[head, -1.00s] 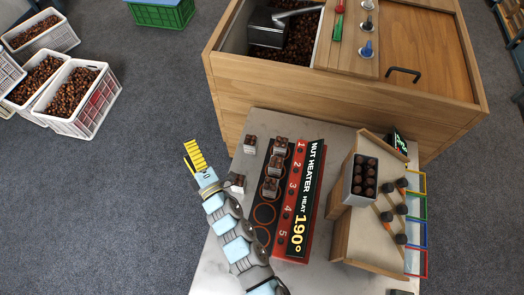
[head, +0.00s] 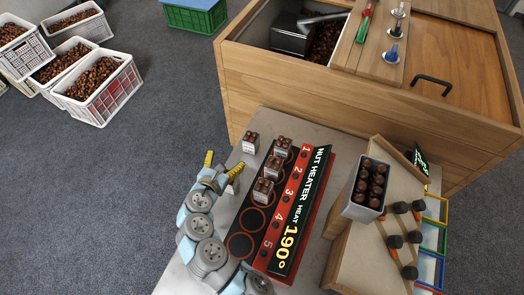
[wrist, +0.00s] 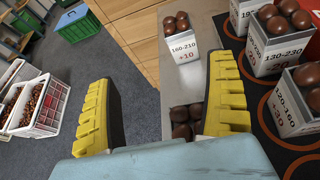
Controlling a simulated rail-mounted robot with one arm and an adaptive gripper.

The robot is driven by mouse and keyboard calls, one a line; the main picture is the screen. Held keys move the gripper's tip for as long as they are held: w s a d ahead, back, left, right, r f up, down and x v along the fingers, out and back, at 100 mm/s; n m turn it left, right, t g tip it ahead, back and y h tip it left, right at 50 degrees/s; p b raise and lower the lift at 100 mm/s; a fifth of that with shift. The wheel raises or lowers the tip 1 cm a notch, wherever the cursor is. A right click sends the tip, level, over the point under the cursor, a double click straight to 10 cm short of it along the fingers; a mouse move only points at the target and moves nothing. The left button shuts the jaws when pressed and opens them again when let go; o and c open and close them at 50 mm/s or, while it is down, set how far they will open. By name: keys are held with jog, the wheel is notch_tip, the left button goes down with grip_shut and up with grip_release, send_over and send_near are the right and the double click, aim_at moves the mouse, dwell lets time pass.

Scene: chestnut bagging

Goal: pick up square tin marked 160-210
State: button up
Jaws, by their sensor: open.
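The square tin marked 160-210 (wrist: 182,48) is white, with "+10" on its label and chestnuts on top. It stands upright on the metal table, ahead of my gripper (wrist: 160,85) in the wrist view, and left of the heater in the head view (head: 250,144). My gripper (head: 222,165) is open with yellow ridged fingers and holds nothing. A second chestnut tin (wrist: 184,122) shows between the fingers, close to the right one. Its label is hidden. In the head view this nearer tin (head: 232,184) is partly behind my gripper.
The nut heater (head: 300,215), reading 190°, carries several tins, one marked 130-230 (wrist: 278,52). A larger chestnut tin (head: 366,190) stands on the wooden rack to the right. The wooden chest (head: 400,110) is behind the table. Chestnut crates (head: 105,105) are on the floor at left.

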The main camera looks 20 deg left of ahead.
jog(key=shift+s+d+f+h, duration=0.15)
jog(key=shift+s+d+h, duration=0.05)
jog(key=shift+d+h, duration=0.4)
jog(key=shift+w+d+b, duration=0.1)
jog(key=shift+d+b, duration=0.1)
jog(key=shift+b, duration=0.1)
jog(key=b, duration=0.1)
send_near(250, 139)
jog(key=x, duration=0.3)
jog(key=shift+w, duration=0.35)
jog(key=shift+b+x, duration=0.3)
jog(key=shift+x, duration=0.5)
jog(key=shift+w+d+f, duration=0.15)
jog(key=shift+w+f, duration=0.25)
jog(key=shift+w, duration=0.25)
jog(key=shift+b+x, duration=0.75)
jog(key=shift+x, duration=1.15)
jog(key=shift+c, duration=0.2)
jog(key=c, duration=1.3)
